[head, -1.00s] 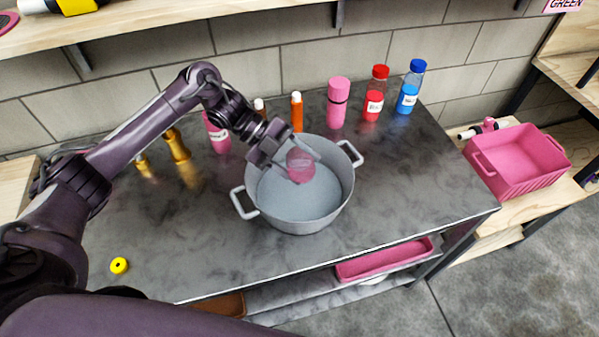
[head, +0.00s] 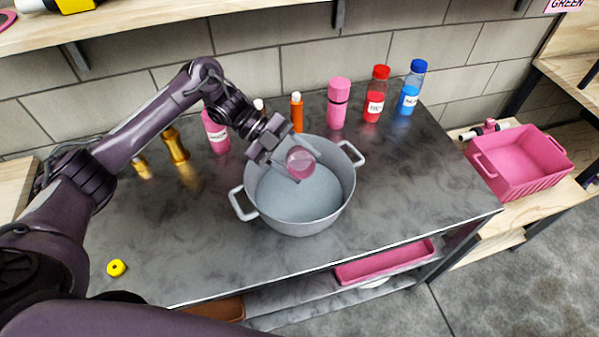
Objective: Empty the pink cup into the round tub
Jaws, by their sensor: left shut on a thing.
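The pink cup (head: 301,162) is see-through and held over the round tub. My left gripper (head: 291,163) is shut on it. The cup is tilted well over, with a round face turned towards the camera. I cannot tell whether anything is left in it. The round tub (head: 262,217) is a grey pot with two side handles, standing on the dark worktop. Its floor looks plain grey, and no separate contents can be made out. My right gripper is not in view.
Behind the tub stand a pink bottle (head: 215,133), an orange bottle (head: 296,112), a pink flask (head: 338,103), a red bottle (head: 374,95) and a blue bottle (head: 411,88). A pink crate (head: 518,162) is at right. The worktop (head: 400,190) right of the tub is clear.

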